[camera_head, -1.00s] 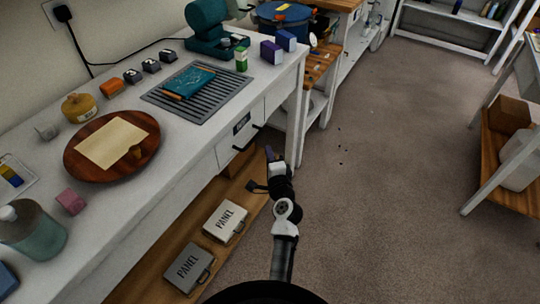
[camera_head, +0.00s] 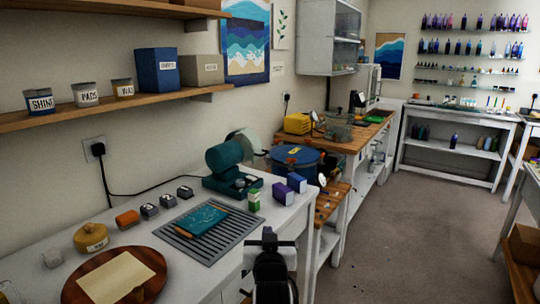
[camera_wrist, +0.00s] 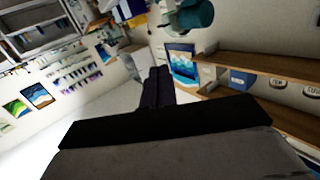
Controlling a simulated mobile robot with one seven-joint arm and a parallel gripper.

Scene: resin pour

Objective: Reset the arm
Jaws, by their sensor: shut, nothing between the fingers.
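My arm rises from the bottom of the head view in front of the white bench's right end. My gripper (camera_head: 268,238) is at its top, close to the bench's front edge. In the wrist view the dark fingers (camera_wrist: 158,86) lie together with nothing between them. The wrist view is tilted and shows shelves and wall pictures beyond the fingers. The gripper touches nothing that I can see.
The white bench holds a round wooden board (camera_head: 75,290), a grey slatted rack (camera_head: 208,232) with a teal piece (camera_head: 202,219), a teal machine (camera_head: 226,165) and small boxes (camera_head: 297,182). The floor (camera_head: 400,240) to the right is clear.

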